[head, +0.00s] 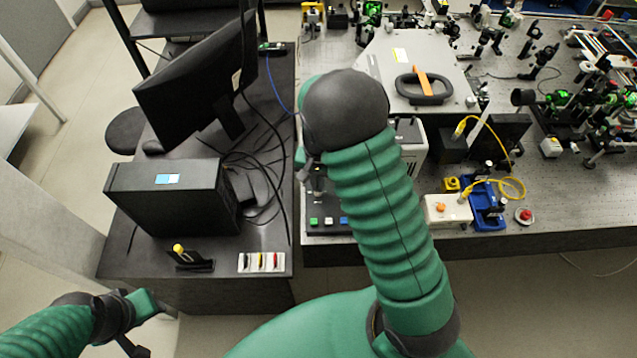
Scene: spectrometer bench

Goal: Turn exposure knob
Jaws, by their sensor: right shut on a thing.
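My right gripper (317,186) reaches down over the back of a dark control panel (328,233) at the near left corner of the optical bench. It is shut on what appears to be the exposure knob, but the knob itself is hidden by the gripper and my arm.
A white box (412,150) stands right of the panel. Optics crowd the bench (570,205); floor lies in front.

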